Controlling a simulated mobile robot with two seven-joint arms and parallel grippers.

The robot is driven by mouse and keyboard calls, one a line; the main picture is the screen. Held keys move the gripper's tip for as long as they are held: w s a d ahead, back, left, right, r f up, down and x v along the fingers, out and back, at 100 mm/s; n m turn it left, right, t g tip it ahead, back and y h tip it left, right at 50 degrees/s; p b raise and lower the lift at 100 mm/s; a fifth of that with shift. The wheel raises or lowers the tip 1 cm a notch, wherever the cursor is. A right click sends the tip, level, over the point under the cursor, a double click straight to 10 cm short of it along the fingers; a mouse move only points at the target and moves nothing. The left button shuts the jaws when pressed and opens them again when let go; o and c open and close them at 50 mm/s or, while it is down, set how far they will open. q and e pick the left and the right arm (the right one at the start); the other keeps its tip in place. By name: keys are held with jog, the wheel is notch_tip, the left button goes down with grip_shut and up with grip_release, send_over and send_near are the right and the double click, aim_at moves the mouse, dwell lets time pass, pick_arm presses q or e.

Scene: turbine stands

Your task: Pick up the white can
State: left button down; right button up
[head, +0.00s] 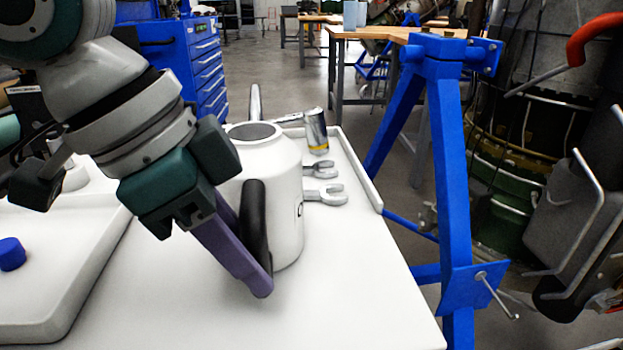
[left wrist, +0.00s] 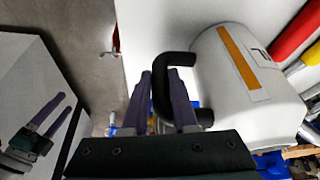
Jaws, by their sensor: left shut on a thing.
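Part of the handle is hidden behind a finger. My right gripper (left wrist: 62,108) shows small at the left of the left wrist view, its fingers apart and empty.
A white tray (head: 80,270) with a blue cap (head: 11,254) is at left. A blue stand (head: 448,170) rises beyond the table's right edge.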

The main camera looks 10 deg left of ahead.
pick_arm(q)
jog(key=shift+r, duration=0.15)
notch_tip(320, 180, up, 20)
jog(key=p, duration=0.5)
dwell(0.3)
dwell(1.1)
jog(key=c, duration=1.2)
grip_release()
grip_shut()
